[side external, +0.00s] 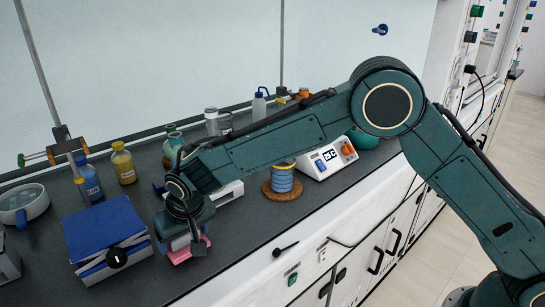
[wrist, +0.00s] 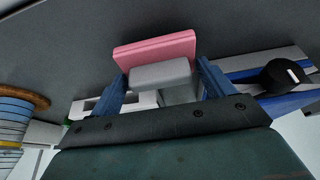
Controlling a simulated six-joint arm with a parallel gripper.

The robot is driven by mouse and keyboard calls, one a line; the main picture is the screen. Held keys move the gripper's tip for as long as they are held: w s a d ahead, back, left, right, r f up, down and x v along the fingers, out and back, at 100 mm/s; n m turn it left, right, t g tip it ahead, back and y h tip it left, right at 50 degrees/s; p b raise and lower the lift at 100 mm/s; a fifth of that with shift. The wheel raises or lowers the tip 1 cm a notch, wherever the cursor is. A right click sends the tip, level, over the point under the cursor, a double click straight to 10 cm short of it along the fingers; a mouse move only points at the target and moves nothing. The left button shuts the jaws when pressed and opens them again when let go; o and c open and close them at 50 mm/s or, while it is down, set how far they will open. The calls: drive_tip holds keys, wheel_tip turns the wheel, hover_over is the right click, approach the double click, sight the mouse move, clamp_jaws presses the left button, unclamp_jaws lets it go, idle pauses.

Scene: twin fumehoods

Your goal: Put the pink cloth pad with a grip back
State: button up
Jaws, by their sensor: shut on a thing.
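The pink cloth pad (side external: 188,252) is under my gripper (side external: 187,232) near the front of the dark bench, in the side view. In the wrist view, the pad (wrist: 155,50) shows as a flat pink slab with a grey block grip (wrist: 160,74). The blue fingers of my gripper (wrist: 160,80) stand on either side of this grip and are shut on it. Whether the pad touches the bench or hangs just above it, I cannot tell. My wrist hides part of the pad in the side view.
A blue box with a black knob (side external: 105,235) stands close left of my gripper. A white block (side external: 229,192) lies behind it. Right are blue rings on a cork base (side external: 282,194) and a white hotplate (side external: 328,160). Bottles (side external: 123,165) stand at the back.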

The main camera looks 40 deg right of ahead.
drive_tip(key=shift+f, duration=0.6)
drive_tip(key=shift+f, duration=0.15)
drive_tip(key=o, duration=0.9)
drive_tip(key=v, duration=1.2)
drive_tip(key=shift+r, duration=0.25)
drive_tip(key=shift+d, duration=0.1)
